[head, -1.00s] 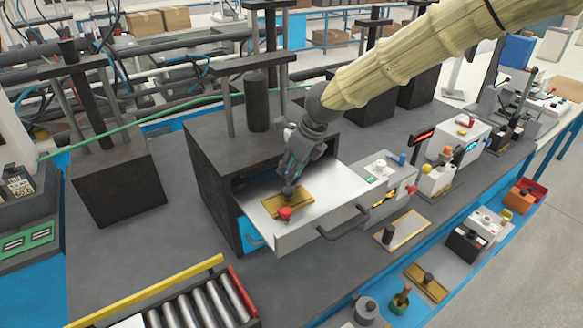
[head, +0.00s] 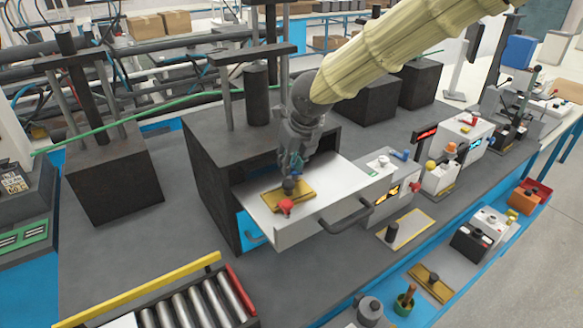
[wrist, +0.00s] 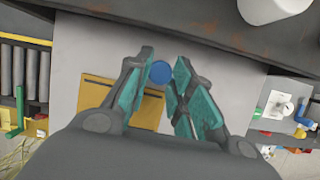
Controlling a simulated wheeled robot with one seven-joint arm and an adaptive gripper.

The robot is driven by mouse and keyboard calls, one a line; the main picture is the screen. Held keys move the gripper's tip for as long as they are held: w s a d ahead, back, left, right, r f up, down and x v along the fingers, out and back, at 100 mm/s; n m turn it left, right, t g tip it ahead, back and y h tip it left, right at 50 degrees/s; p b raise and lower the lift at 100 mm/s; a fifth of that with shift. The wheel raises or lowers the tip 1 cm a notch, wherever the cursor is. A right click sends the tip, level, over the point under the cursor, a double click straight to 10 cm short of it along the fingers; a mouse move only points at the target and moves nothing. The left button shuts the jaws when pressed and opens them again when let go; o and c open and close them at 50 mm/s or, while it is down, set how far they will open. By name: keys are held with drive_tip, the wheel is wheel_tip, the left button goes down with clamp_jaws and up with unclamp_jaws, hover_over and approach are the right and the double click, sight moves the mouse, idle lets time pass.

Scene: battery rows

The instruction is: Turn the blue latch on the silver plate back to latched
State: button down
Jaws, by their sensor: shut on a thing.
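The silver plate (head: 265,214) is the bare metal top of a tray that sticks out of a dark press. The blue latch (wrist: 160,73) shows as a round blue end between my fingers in the wrist view; a bit of blue also shows at the fingertips in the head view. My gripper (head: 293,168) points down over the plate, behind the brass block. In the wrist view my gripper (wrist: 164,62) has its teal pads on either side of the latch, closed on it. The rest of the latch is hidden by the fingers, so its angle cannot be told.
A brass block (head: 302,198) with a dark knob and a red knob (head: 286,207) lies on the plate, close to my fingers. A dark handle (head: 345,217) juts from the tray's front. A white control box (head: 384,178) stands to the right. The press column rises behind.

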drive_tip(key=m+h+b, duration=0.1)
drive_tip(key=m+b, duration=0.1)
drive_tip(key=m, duration=0.1)
drive_tip(key=m+h+b, duration=0.1)
drive_tip(key=m+b, duration=0.1)
drive_tip(key=m, duration=0.1)
drive_tip(key=shift+a+f+t, duration=0.15)
drive_tip(key=shift+f+t, duration=0.05)
drive_tip(key=shift+t, duration=0.1)
drive_tip(key=m+h+b, duration=0.1)
drive_tip(key=m, duration=0.2)
drive_tip(key=shift+a+m+h+b, duration=0.15)
drive_tip(key=shift+m+h+b, duration=0.15)
drive_tip(key=shift+h, duration=0.1)
drive_tip(key=shift+a+r+m+g+h+b, duration=0.1)
drive_tip(key=shift+m+g+h+b, duration=0.45)
drive_tip(key=shift+m, duration=1.05)
drive_tip(key=c, duration=1.2)
unclamp_jaws()
drive_tip(key=shift+w, duration=0.1)
drive_tip(key=shift+r, duration=0.1)
